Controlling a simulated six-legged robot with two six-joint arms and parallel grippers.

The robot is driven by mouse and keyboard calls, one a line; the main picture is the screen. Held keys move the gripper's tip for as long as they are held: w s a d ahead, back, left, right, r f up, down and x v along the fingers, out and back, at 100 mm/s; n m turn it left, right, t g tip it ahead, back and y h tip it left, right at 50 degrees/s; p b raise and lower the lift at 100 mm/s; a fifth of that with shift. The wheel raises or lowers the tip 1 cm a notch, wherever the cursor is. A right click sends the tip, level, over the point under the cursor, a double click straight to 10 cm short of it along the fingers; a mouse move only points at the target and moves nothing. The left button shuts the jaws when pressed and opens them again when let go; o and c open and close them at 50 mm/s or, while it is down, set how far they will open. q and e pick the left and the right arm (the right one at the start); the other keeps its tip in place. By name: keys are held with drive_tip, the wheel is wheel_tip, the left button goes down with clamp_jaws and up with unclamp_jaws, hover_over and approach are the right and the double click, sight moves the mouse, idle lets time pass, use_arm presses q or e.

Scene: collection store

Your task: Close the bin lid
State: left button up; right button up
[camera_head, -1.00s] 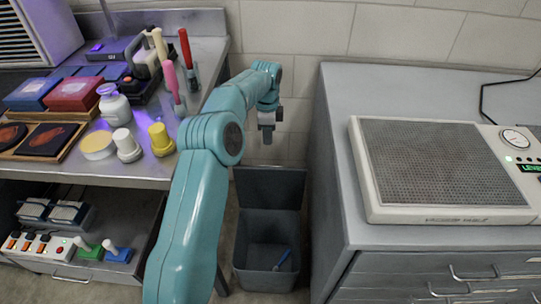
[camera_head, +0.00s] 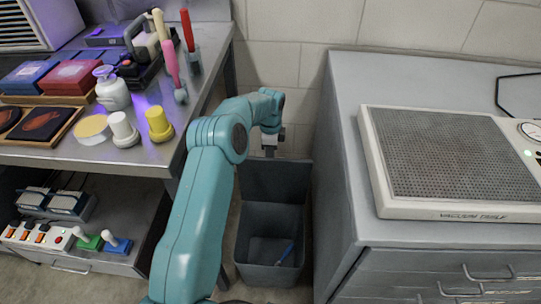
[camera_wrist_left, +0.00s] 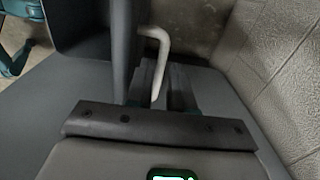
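The grey bin (camera_head: 268,274) stands on the floor between the two benches. Its lid (camera_head: 285,178) is up, leaning back near the wall, and the bin's mouth is open. My left gripper (camera_head: 270,150) is at the lid's top edge; from the head I cannot tell whether it touches. In the left wrist view, the two dark fingers (camera_wrist_left: 162,90) point away with a narrow gap between them. A pale bent bar (camera_wrist_left: 157,50) shows at that gap, and a dark upright edge (camera_wrist_left: 122,50), perhaps the lid, is just left. My right gripper is not in view.
A steel bench (camera_head: 150,158) with tools, boxes and bottles is on the left. A grey cabinet (camera_head: 345,160) bearing a vacuum table (camera_head: 450,210) is close on the right. The wall is right behind.

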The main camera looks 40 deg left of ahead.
use_arm(q)
drive_tip(key=shift+f, duration=0.75)
clamp_jaws()
drive_tip(key=shift+w, duration=0.1)
idle(0.8)
